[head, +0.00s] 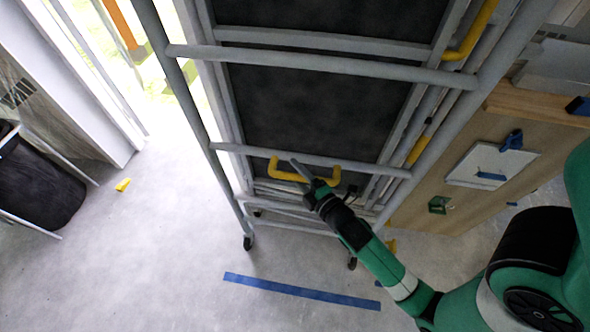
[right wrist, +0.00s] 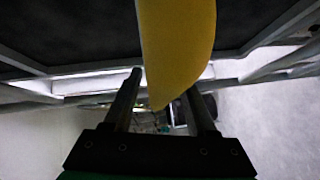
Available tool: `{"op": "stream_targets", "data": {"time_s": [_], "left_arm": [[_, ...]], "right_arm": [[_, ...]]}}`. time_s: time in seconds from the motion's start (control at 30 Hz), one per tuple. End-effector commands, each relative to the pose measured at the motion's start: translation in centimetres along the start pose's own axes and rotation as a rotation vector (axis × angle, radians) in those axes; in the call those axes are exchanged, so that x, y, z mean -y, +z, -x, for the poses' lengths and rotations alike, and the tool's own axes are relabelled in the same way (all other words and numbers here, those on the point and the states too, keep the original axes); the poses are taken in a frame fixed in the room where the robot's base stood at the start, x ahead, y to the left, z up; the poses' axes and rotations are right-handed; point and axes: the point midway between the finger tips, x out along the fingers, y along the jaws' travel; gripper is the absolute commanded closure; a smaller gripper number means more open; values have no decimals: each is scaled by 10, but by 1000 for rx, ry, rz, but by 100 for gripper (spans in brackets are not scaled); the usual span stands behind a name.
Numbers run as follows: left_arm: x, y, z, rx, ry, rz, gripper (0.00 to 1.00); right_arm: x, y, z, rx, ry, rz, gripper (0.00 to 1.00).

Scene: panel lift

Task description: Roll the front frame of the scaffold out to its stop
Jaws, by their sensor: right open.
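The scaffold's front frame (head: 320,63) is made of grey tubes and stands upright in front of a dark panel (head: 318,113). A yellow U-shaped handle (head: 332,174) sits low at the frame's lower rung. My right gripper (head: 303,170) is at this handle. In the right wrist view the yellow handle (right wrist: 178,45) runs between and in front of the two fingers of my open right gripper (right wrist: 160,92). Whether the fingers touch it I cannot tell. My left gripper is not in view.
A blue tape line (head: 300,291) lies on the bare concrete floor in front of the scaffold's casters (head: 248,243). A black bin (head: 40,185) stands at left. A wooden cabinet (head: 440,175) with a clipboard (head: 492,163) is close at right.

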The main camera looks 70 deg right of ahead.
Motion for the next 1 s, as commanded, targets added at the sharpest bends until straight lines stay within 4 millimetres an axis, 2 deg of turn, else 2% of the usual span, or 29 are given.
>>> {"op": "stream_targets", "data": {"time_s": [0.1, 0.37, 0.67, 0.7, 1.0], "left_arm": [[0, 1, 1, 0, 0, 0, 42], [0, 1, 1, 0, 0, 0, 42], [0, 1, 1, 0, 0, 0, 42], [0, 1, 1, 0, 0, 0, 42], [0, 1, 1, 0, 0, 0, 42]], "right_arm": [[0, 0, -10, 0, 0, -1, 43], [0, 0, -11, 0, 0, 0, 43], [0, 0, -11, 0, 0, 0, 97], [0, 0, -11, 0, 0, 0, 100], [0, 0, -11, 0, 0, 0, 100]]}}
